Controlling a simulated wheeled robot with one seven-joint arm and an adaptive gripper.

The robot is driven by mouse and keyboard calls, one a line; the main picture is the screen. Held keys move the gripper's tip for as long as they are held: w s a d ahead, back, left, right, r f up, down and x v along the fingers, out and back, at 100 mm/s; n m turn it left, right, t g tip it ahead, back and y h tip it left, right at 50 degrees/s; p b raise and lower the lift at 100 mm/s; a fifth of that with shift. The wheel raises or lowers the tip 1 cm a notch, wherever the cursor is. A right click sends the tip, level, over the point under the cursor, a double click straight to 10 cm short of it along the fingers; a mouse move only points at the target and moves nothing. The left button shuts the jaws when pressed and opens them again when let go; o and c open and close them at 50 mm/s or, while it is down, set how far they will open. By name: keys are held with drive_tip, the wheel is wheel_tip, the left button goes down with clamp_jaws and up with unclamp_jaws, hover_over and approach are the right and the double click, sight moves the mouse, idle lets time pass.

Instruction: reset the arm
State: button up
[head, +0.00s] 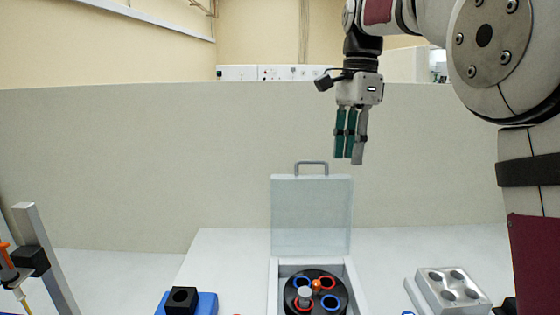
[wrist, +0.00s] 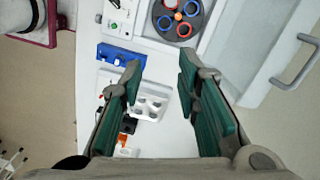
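My gripper (head: 350,150) hangs in the air above and behind the work surface, fingers pointing down, in the head view. In the wrist view my gripper (wrist: 158,75) shows its two green-padded fingers spread apart with nothing between them. My arm comes in from the upper right of the head view.
Below stands a centrifuge with a raised clear lid (head: 312,215) and a dark rotor (head: 316,293) with red and blue rings. A metal block (head: 449,288) is to its right, a blue rack (head: 206,302) to its left. A pipette stand (head: 45,260) is far left.

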drive_tip(key=s+d+f+n+t, duration=0.1)
drive_tip(key=s+f+n+t, duration=0.1)
drive_tip(key=s+n, duration=0.3)
drive_tip(key=s+d+f+n+t, duration=0.2)
drive_tip(key=s+f+n, duration=0.3)
drive_tip(key=s, duration=0.8)
drive_tip(key=s+d+f+n+t, duration=0.2)
drive_tip(key=s+f+n, duration=0.1)
drive_tip(key=s, duration=0.6)
drive_tip(key=shift+s+d+f+n+h, duration=0.2)
drive_tip(key=shift+s+f+n+h, duration=0.15)
drive_tip(key=shift+n, duration=0.55)
